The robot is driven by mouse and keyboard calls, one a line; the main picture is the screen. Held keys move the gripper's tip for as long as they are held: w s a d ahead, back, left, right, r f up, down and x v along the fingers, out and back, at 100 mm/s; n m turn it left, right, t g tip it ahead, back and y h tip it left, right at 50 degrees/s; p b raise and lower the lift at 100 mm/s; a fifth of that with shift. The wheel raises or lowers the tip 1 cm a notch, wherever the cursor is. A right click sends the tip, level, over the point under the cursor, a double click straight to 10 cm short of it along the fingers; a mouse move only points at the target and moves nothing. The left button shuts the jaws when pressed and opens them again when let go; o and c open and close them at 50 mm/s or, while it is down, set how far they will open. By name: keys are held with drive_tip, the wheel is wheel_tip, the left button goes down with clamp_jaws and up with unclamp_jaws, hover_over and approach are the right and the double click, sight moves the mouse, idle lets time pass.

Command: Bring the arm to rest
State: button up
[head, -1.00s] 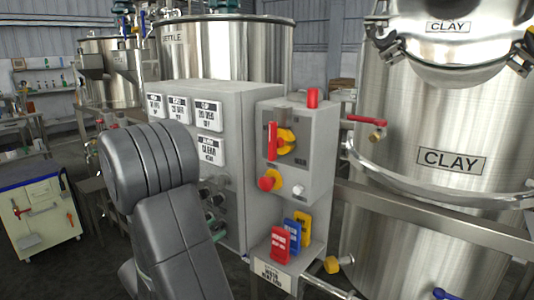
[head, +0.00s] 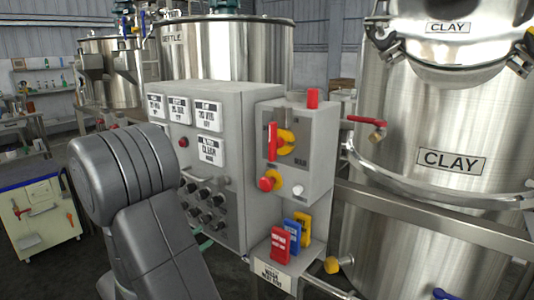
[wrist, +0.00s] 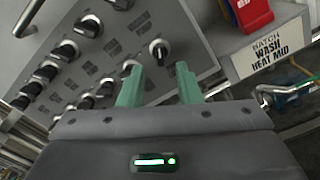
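My arm shows as dark grey links at the left of the head view, in front of the control cabinet (head: 230,150). My gripper (wrist: 158,78) is in the wrist view, with two green fingers apart and nothing visible between them. It points toward the cabinet's panel of black knobs (wrist: 85,25). One knob (wrist: 159,48) stands just beyond the fingertips; I cannot tell whether they touch it. In the head view the arm hides the fingers almost wholly.
A grey switch box (head: 297,150) with a red and yellow handle stands right of the knob panel. Below it are red, blue and yellow tags (head: 281,243) on a ledge. A large steel CLAY tank (head: 420,200) and a rail (head: 430,217) fill the right side.

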sight(216, 229)
drive_tip(key=v, duration=0.9)
drive_tip(key=x, duration=1.4)
drive_tip(key=shift+w+d+r, duration=0.1)
drive_tip(key=shift+d, duration=0.05)
drive_tip(key=shift+r+n+p, duration=0.15)
drive_tip(key=shift+n+p, duration=0.45)
drive_tip(key=shift+p, duration=0.6)
drive_tip(key=n+p, duration=0.5)
drive_tip(key=p, duration=0.2)
drive_tip(key=n+p, duration=0.3)
drive_tip(key=p, duration=0.2)
drive_tip(key=shift+n, duration=0.4)
drive_tip(key=shift+n+p, duration=0.8)
drive_tip(key=shift+p, duration=0.4)
drive_tip(key=shift+f, duration=0.3)
